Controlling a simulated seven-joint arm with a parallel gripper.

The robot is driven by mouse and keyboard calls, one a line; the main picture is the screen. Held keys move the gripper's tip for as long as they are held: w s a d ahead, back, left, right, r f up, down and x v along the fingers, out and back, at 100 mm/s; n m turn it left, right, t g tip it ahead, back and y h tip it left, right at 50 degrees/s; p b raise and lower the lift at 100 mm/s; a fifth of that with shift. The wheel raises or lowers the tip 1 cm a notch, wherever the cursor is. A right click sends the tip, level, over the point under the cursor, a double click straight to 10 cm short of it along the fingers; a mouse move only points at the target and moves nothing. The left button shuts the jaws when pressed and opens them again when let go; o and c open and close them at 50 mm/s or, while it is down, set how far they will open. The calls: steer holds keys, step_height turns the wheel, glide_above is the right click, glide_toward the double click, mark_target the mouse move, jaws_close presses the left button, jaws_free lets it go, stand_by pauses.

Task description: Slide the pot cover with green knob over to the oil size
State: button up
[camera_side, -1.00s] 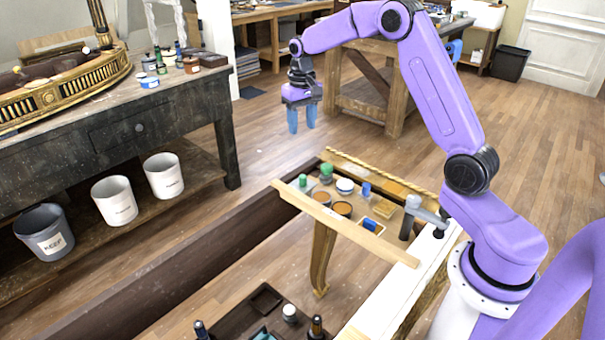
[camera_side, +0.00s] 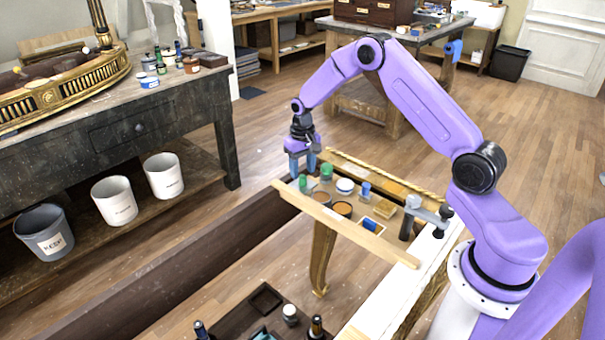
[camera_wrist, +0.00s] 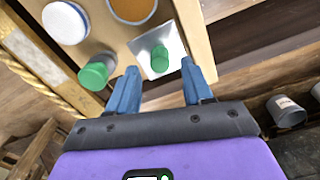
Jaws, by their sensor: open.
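The pot cover (camera_wrist: 174,40) is a pale square plate with a green knob (camera_wrist: 159,58) standing on it. The knob also shows in the side view (camera_side: 303,184), at the left end of the panel. My gripper (camera_side: 302,174) is open and pointed down close over the knob. In the wrist view the knob shows between the open fingertips of my gripper (camera_wrist: 159,68); I cannot tell whether they touch it. Two pots with amber-brown contents (camera_side: 321,198) (camera_side: 342,208) stand to its right. One amber pot shows in the wrist view (camera_wrist: 132,8). I cannot tell which holds oil size.
A green jar (camera_side: 326,172) stands close behind the cover, with a white-topped jar (camera_side: 345,186) to its right. A wooden bar (camera_side: 350,228) crosses in front of the pots. A gilt edging (camera_side: 375,172) runs along the back. A clamp (camera_side: 425,213) stands at the right.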

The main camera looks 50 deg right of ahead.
steer(key=shift+f, duration=1.2)
jaws_close()
steer(key=shift+s, duration=3.75)
jaws_free()
steer(key=shift+r, duration=0.1)
